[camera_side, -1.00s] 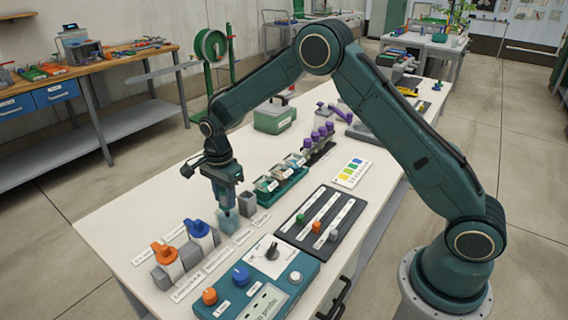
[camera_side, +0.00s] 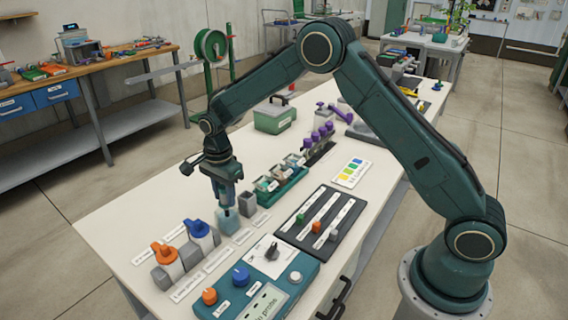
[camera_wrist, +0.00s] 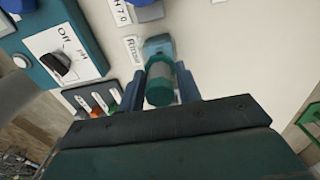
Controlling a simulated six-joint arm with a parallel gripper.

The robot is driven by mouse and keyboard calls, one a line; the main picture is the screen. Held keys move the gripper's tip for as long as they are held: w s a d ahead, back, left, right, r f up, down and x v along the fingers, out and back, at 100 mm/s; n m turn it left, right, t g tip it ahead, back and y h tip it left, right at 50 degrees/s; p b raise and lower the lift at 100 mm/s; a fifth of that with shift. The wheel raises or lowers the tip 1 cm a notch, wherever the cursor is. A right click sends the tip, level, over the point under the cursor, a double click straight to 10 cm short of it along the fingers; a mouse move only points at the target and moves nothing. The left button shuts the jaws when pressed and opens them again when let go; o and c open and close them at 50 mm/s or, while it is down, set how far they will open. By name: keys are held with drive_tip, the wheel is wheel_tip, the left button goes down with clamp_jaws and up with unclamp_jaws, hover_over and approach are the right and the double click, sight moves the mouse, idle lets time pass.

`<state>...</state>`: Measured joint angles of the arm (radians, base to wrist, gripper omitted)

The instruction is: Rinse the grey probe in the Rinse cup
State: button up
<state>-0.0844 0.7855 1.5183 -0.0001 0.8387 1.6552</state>
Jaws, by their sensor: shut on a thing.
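My gripper (camera_side: 226,194) points down above the Rinse cup (camera_side: 228,224), a pale blue, see-through cup on the white table. In the wrist view, the fingers are shut around the probe (camera_wrist: 159,86), which shows a green top end and a greyish body. The Rinse cup (camera_wrist: 158,44) shows just beyond the probe, beside a label reading "Rinse". In the side view the probe's lower part meets the cup's mouth. I cannot tell how deep its tip sits.
A grey block (camera_side: 247,204) stands right behind the cup. A teal control panel (camera_side: 255,288) and a dark slider board (camera_side: 318,217) lie in front. A green tray (camera_side: 284,184) is behind.

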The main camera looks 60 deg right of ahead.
drive_tip(key=shift+r, duration=0.2)
drive_tip(key=shift+f, duration=0.2)
drive_tip(key=shift+f, duration=0.65)
drive_tip(key=shift+r, duration=0.1)
drive_tip(key=shift+r, duration=4.2)
